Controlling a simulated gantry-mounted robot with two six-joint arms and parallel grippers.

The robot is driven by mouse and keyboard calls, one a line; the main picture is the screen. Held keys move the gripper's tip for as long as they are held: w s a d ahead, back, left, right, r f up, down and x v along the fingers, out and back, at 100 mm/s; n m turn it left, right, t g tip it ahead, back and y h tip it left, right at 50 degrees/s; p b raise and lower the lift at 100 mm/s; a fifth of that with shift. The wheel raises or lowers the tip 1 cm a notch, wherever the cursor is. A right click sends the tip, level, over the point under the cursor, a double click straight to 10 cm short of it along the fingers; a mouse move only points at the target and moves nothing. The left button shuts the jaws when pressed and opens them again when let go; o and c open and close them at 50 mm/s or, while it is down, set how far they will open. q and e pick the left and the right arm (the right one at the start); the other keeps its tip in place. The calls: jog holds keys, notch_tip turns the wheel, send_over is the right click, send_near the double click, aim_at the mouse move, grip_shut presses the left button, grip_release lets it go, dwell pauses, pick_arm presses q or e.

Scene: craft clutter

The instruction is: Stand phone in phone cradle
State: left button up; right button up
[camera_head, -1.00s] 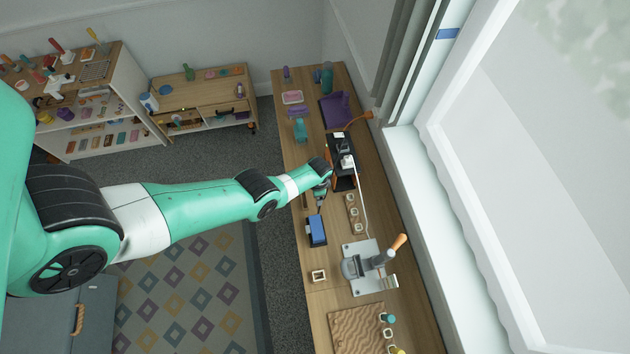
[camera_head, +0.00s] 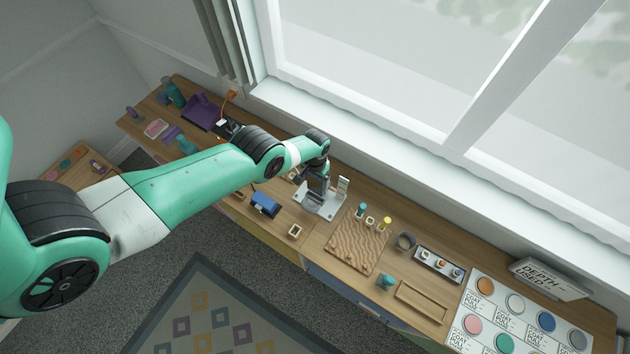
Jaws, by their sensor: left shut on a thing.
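My left gripper (camera_head: 318,184) is over the workbench, above the grey metal plate of a bench tool (camera_head: 328,211). It is shut on a small dark grey slab, which looks like the phone (camera_head: 317,186); wrist and fingers hide part of it. A small pale upright piece (camera_head: 343,185) stands just right of the gripper, and I cannot tell whether they touch. I cannot clearly pick out the phone cradle. My right gripper is not in view.
A rippled wooden board (camera_head: 356,246), small bottles (camera_head: 386,223) and a wooden tray (camera_head: 421,300) lie to the right. The window sill (camera_head: 400,165) bounds the bench behind.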

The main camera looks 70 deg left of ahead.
aim_at(315, 190)
pick_arm(q)
jog(key=shift+a, duration=0.1)
notch_tip(315, 190, down, 4)
jog(key=b, duration=0.4)
jog(key=shift+f, duration=0.15)
jog(key=shift+f+b, duration=1.75)
jog(key=shift+b, duration=0.1)
dwell(0.8)
jog(key=o, duration=1)
jog(key=shift+r, duration=0.1)
notch_tip(315, 190, up, 8)
jog(key=p, duration=0.7)
jog(key=shift+f+p, duration=0.2)
jog(key=shift+p, duration=0.15)
jog(key=shift+f, duration=0.1)
